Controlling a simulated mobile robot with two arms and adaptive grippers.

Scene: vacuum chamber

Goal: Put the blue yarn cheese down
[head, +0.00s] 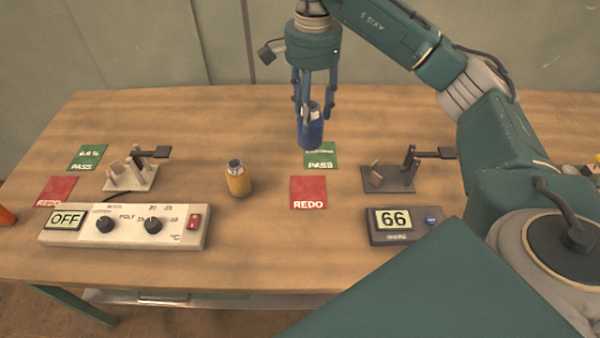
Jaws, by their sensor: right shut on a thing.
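The blue yarn cheese (310,135) is a small blue cylinder with a pale part near its top. It hangs upright between the fingers of my right gripper (313,112), which points down and is shut on it. In the picture the yarn cheese overlaps the left edge of the right green PASS card (320,160). It appears to be above the table, but the exact gap below it is hard to tell. A red REDO card (309,192) lies just in front of the green one. My left gripper is not in view.
A yellow yarn cheese (238,181) stands on the wooden table (270,240). Small stands (130,175) (388,180) flank the middle. A control box (180,232) reads OFF; a dark display box (403,228) reads 66. Left green (87,157) and red (56,190) cards lie flat.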

